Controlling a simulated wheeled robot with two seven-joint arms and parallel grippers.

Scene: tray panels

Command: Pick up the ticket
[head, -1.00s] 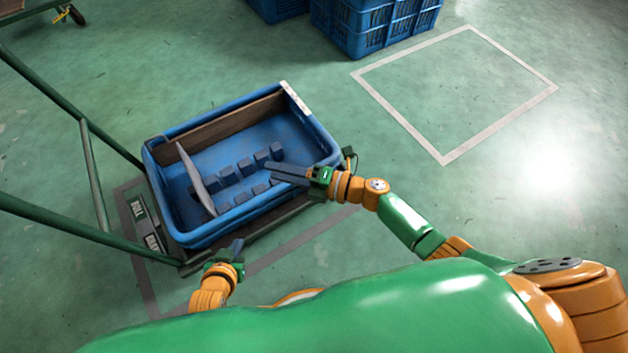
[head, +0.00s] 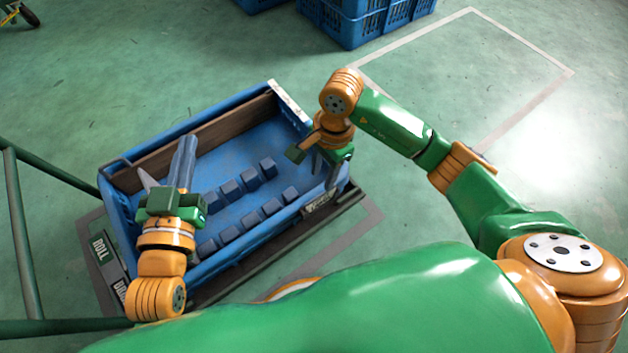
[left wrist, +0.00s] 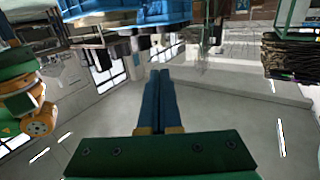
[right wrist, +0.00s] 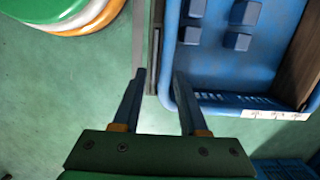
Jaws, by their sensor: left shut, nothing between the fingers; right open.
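No ticket can be told for certain. A small pale, marked piece (head: 320,204) shows at the right end of the blue crate's front side, just below my right gripper; it may be the ticket, but its print is too small to read. My right gripper (head: 328,178) is open and points down by the crate's right front corner. In the right wrist view its fingers (right wrist: 156,88) are apart with nothing between them, near the crate's rim (right wrist: 166,75). My left gripper (head: 186,142) is shut and empty over the left part of the crate (head: 232,148).
A pale, thin panel (head: 148,181) stands in the crate, partly hidden by my left gripper. Two rows of blue blocks (head: 247,170) line the crate floor. Green cart rails (head: 20,240) run at left. Blue crates (head: 350,25) stand behind. An outlined floor square (head: 500,75) is mostly free.

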